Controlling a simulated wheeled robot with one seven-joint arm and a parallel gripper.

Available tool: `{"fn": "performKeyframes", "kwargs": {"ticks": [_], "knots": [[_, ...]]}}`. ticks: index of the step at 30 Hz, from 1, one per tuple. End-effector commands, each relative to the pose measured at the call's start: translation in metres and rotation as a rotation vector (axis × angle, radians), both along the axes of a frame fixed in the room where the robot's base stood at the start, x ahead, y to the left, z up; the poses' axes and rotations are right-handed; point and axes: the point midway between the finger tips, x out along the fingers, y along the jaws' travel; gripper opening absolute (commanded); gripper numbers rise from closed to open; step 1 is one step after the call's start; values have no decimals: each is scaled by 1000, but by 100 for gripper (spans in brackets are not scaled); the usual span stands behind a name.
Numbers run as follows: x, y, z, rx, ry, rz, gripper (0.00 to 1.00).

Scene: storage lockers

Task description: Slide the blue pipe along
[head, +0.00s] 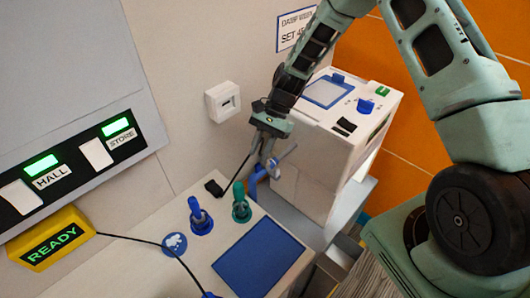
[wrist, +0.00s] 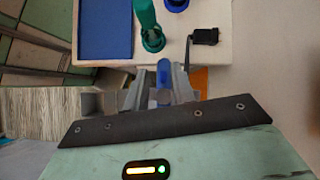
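A blue piece (head: 259,175), which looks like the blue pipe, shows at the far edge of the white panel, just below my gripper (head: 268,152) in the head view. In the wrist view the blue pipe (wrist: 163,78) stands between the two grey fingers of my gripper (wrist: 163,92). The fingers are close on both sides of it. I cannot tell whether they touch it. The pipe's lower part is hidden by the gripper and its mount.
The white panel (head: 205,255) carries a blue plug (head: 200,216), a green plug (head: 240,205), a blue pad (head: 257,259) and a black connector (head: 214,187) with a cable. A white machine (head: 317,180) stands to the right. A yellow READY box (head: 50,240) is at left.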

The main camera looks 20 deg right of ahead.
Motion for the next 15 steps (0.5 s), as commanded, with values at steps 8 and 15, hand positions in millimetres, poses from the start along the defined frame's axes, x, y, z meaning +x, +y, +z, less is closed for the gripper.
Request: {"fn": "performKeyframes", "kwargs": {"ticks": [8,15], "knots": [[14,-28,-19,24,98,-185,25],[11,-20,-34,24,100,-189,25]]}}
